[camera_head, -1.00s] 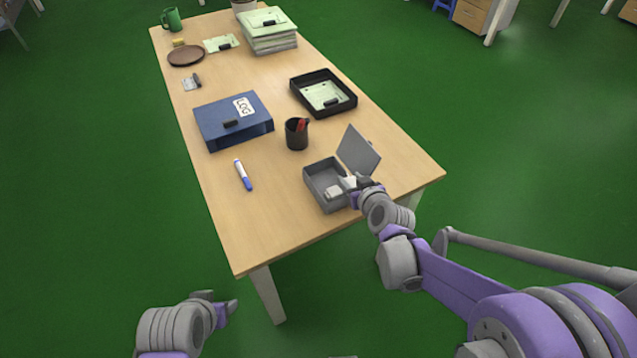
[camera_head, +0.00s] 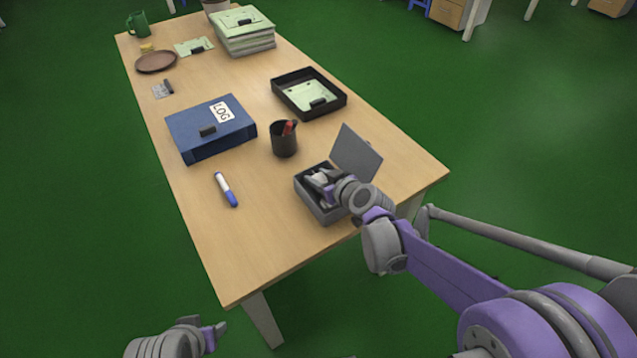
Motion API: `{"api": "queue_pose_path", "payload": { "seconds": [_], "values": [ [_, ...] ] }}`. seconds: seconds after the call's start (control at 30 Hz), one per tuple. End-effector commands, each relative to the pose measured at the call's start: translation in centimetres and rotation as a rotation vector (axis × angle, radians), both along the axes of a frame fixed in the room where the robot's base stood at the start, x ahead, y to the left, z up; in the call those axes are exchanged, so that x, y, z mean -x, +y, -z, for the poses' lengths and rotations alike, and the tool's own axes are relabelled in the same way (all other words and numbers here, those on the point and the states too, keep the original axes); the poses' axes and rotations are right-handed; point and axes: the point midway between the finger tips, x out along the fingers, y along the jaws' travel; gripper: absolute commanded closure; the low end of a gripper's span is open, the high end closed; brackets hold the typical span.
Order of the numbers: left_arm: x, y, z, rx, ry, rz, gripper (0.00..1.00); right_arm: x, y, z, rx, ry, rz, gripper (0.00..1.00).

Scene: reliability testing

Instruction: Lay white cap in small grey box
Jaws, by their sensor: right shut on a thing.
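The small grey box (camera_head: 326,213) stands near the right front edge of the table, with its lid (camera_head: 356,153) raised at the back right. My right gripper (camera_head: 318,179) reaches down into the box from the right and is shut on a small pale thing, seemingly the white cap. Fingers and wrist hide most of it, so I cannot tell whether it touches the box floor. My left gripper (camera_head: 212,335) is at the bottom left, off the table and far from the box; its jaw opening is unclear.
A dark pen cup (camera_head: 284,142) with red contents stands just behind the box. A blue log binder (camera_head: 208,132), a marker (camera_head: 226,190) and a black tray (camera_head: 338,108) lie around it. The table's front left is clear.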

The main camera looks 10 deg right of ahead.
Motion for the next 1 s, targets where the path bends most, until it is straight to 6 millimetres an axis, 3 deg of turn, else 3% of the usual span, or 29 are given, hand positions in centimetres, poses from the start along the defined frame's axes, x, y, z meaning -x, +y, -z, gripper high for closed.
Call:
{"api": "queue_pose_path", "payload": {
  "seconds": [0.1,0.47,0.5,0.63,1.0],
  "values": [
    [0.0,0.0,0.8,0.0,0.003,0.0,0.45,-0.1,0.0,1.9,0.0,0.001,0.0,1.0],
    [0.0,0.0,0.9,0.0,0.003,0.0,0.45,0.0,0.0,2.2,-0.001,0.0,0.0,1.0],
    [0.0,0.0,0.9,0.0,0.003,0.0,0.45,0.0,0.0,2.2,-0.001,0.0,0.0,0.51],
    [0.0,0.0,0.9,0.0,0.003,0.0,0.45,0.0,0.0,2.2,-0.001,0.0,0.0,0.28],
    [0.0,0.0,0.6,0.0,0.002,0.0,0.45,0.1,-0.1,1.7,0.0,0.0,0.001,0.26]
  ]
}}
